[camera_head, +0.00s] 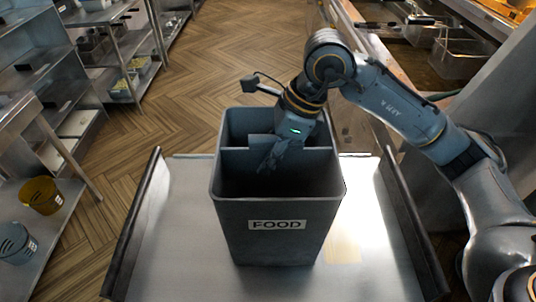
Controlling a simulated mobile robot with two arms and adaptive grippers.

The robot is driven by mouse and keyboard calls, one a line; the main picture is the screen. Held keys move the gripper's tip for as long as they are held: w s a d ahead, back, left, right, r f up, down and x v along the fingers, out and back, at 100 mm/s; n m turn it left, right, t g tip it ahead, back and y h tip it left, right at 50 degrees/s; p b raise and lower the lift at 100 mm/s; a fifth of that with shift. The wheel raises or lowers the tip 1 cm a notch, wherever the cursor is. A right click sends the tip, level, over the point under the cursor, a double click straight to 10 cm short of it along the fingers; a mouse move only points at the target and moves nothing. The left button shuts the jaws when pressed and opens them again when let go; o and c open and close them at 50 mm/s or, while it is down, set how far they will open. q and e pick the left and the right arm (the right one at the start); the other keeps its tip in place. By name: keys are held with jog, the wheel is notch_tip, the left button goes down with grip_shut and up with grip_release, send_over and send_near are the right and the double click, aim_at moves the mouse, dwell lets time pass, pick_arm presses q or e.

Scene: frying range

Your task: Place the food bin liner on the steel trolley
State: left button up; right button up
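A dark grey bin liner (277,238) with a "FOOD" label on its front stands upright on the steel trolley (180,240). It has an open top and a divider across the inside. My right gripper (268,162) reaches down from the upper right, over the bin's opening by the divider. Its fingers are small and dark against the bin's inside, so I cannot tell whether they are shut on the divider. My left gripper is not in view.
The trolley has raised dark rails at left (135,225) and right (412,225). Metal shelving with a yellow bucket (41,195) and a grey bucket (15,243) stands at left. Fryer equipment (457,58) is at the upper right. Wooden floor (210,75) lies open beyond the trolley.

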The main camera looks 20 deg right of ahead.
jog(key=shift+r, duration=0.15)
jog(key=shift+d+r, duration=0.1)
jog(key=shift+r, duration=0.05)
jog(key=b+v, duration=0.2)
jog(key=v, duration=0.9)
jog(key=shift+s+d+r, duration=0.15)
jog(key=shift+d+r, duration=0.05)
jog(key=shift+r, duration=0.1)
